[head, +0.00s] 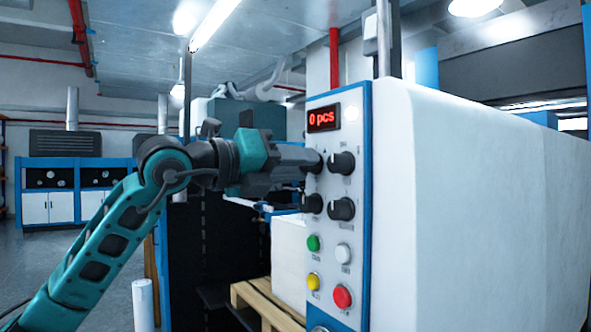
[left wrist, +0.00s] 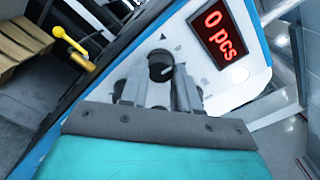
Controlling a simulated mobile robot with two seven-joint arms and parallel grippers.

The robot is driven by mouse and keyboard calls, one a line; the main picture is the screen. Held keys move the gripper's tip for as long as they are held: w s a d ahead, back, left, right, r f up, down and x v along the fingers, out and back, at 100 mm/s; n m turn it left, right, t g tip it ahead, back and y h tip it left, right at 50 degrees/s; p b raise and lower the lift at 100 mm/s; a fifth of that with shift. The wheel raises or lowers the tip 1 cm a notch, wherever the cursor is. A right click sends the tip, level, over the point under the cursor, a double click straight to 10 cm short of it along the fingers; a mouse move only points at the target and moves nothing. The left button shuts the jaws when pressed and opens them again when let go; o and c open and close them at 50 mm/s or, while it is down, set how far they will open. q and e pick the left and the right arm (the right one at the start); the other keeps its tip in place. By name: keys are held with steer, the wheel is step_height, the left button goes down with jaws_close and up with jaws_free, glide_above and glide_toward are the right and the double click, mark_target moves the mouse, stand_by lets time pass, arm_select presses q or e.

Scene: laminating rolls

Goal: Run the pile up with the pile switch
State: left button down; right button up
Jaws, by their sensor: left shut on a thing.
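The control panel (head: 335,260) is a white plate with a blue edge on the machine's left end. Its red display (head: 323,118) reads "0 pcs", and it also shows in the left wrist view (left wrist: 220,32). My left gripper (head: 308,162) is at the panel's upper left black knob, which I take for the pile switch, and mostly covers it. In the left wrist view the fingers are shut on this knob (left wrist: 160,65), one on each side; a small triangle mark is printed beside it. The white pile (head: 290,255) stands on a wooden pallet (head: 262,305) behind the panel. My right gripper is out of view.
More black knobs sit close by: upper right (head: 342,162), lower left (head: 311,203) and lower right (head: 342,208). Below are green (head: 313,243), white (head: 343,253), yellow (head: 313,281) and red (head: 342,296) buttons. The white machine housing (head: 470,200) fills the right side. Open floor lies left.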

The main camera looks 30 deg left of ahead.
arm_select(q)
steer(key=shift+n, duration=0.5)
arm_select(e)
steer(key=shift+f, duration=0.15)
arm_select(q)
steer(key=c, duration=0.8)
jaws_free()
steer(key=shift+s, duration=0.1)
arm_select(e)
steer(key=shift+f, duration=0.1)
arm_select(q)
steer(key=b+v, duration=0.6)
steer(key=v, duration=0.6)
steer(key=shift+s+a, duration=0.2)
steer(key=shift+s, duration=0.15)
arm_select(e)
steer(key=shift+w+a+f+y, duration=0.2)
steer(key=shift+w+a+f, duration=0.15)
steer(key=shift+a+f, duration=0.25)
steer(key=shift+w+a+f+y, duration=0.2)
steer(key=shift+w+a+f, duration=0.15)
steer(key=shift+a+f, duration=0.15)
